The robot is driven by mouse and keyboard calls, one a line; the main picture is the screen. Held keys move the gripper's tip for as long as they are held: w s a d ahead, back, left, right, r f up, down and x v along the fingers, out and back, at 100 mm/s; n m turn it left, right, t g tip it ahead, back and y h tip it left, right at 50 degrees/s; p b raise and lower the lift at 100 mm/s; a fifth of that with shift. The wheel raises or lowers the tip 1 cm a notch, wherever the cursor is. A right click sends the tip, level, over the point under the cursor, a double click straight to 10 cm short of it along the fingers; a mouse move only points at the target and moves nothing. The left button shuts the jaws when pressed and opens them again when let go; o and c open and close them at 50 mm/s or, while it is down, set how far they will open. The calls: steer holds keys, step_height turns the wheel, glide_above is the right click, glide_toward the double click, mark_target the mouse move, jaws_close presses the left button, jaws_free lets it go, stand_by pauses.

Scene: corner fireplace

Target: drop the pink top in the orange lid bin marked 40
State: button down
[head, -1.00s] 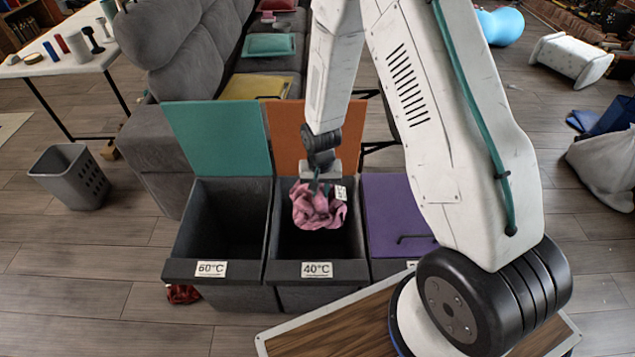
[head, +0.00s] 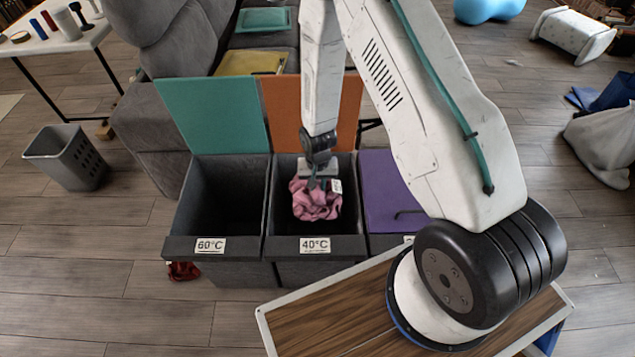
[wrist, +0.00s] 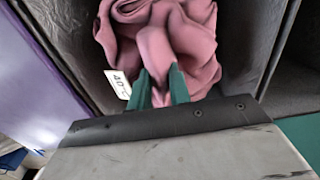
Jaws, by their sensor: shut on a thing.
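The pink top (head: 315,203) is a crumpled bundle in my gripper (head: 318,182). My gripper is shut on it and points down into the open bin marked 40°C (head: 314,245). In the head view the top appears within the bin's opening. The bin's orange lid (head: 283,118) stands raised behind it, partly hidden by my arm. In the wrist view the pink top (wrist: 160,45) is pinched between the green fingertips (wrist: 158,88), with a white tag marked 40 (wrist: 118,82) beside them. Dark bin walls show around it.
The open 60°C bin (head: 210,246) with a raised teal lid (head: 212,115) stands to the left. A shut purple lid (head: 388,200) is on the right. A red cloth (head: 183,271) lies on the floor by the bins. A grey basket (head: 66,157) stands far left.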

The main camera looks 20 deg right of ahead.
steer(key=c, duration=1.2)
jaws_free()
step_height(320, 180, up, 8)
steer(key=shift+f, duration=0.1)
